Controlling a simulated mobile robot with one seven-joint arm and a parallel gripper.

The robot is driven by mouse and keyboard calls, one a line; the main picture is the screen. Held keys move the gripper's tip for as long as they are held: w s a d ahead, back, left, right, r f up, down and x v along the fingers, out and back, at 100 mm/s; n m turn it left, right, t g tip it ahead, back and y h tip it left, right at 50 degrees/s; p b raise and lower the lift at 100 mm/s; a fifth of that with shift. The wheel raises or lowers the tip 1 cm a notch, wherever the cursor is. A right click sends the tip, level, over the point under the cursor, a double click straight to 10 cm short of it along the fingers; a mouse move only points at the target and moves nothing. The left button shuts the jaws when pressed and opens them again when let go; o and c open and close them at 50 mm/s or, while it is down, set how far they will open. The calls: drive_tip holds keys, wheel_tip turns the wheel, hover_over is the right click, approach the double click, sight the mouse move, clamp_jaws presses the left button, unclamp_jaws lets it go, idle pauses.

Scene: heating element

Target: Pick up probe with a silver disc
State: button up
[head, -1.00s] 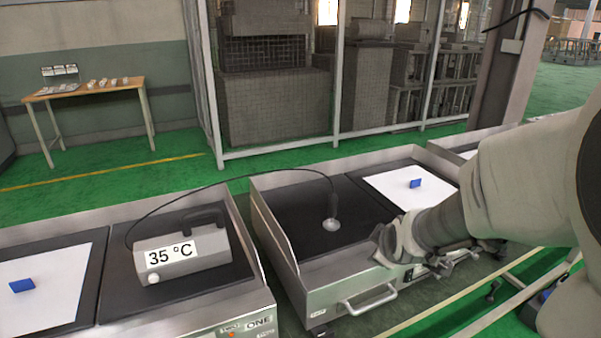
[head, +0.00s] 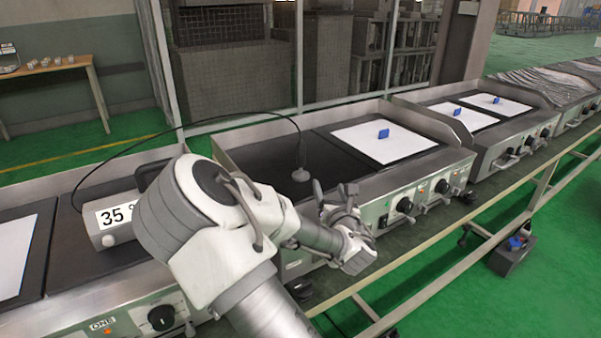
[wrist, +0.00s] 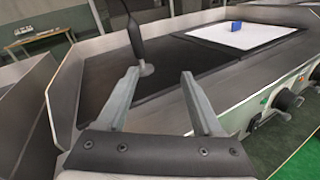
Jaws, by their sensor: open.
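The probe with a silver disc (head: 300,172) stands upright on the black plate of the middle griddle, its disc down and its black cable rising from the top. In the wrist view the probe's disc (wrist: 146,69) and dark handle show beyond the fingers, close to the left fingertip in the picture. My gripper (head: 332,188) is in front of the probe, over the griddle's front edge, apart from it. In the wrist view my gripper (wrist: 161,72) is open, with nothing between its fingers.
A white sheet with a blue block (head: 384,133) lies right of the probe. The griddle's raised metal side wall (wrist: 52,95) stands left of my gripper.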

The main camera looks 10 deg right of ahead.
sight(302, 160)
drive_tip(key=a+n, duration=0.1)
drive_tip(key=a+n+y, duration=0.2)
drive_tip(key=n, duration=0.1)
drive_tip(key=shift+w+f+t+b, duration=0.15)
drive_tip(key=shift+w+t+b, duration=0.1)
drive_tip(key=shift+t+b, duration=0.15)
drive_tip(key=shift+w+a+y, duration=0.15)
drive_tip(key=shift+w+y, duration=0.1)
drive_tip(key=shift+y, duration=0.05)
drive_tip(key=w+b, duration=0.1)
drive_tip(key=w, duration=0.4)
drive_tip(key=w+b, duration=0.1)
drive_tip(key=w, duration=0.5)
drive_tip(key=w+a+b, duration=0.1)
drive_tip(key=w+b, duration=0.1)
drive_tip(key=w, duration=0.3)
drive_tip(key=shift+w, duration=0.4)
clamp_jaws()
